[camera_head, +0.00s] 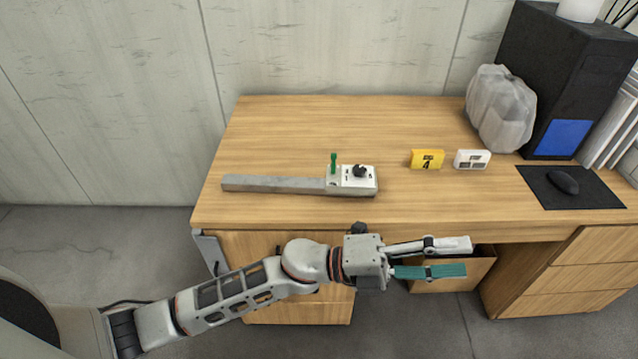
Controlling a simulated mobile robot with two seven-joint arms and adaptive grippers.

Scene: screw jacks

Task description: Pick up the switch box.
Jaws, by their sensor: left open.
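A white box with a black knob (359,176) sits at the right end of a long grey bar (272,184) on the wooden desk; it looks like the switch box. A green upright piece (333,163) stands at its left side. A smaller white box with dark openings (472,159) stands farther right. My left gripper (467,256) is open and empty, in front of the desk's front edge and apart from the boxes. Its fingers point right; one is pale, the other teal. My right gripper is not in view.
The desk (290,130) has free room behind the bar. A yellow marker with a 4 (427,159) stands beside the small white box.

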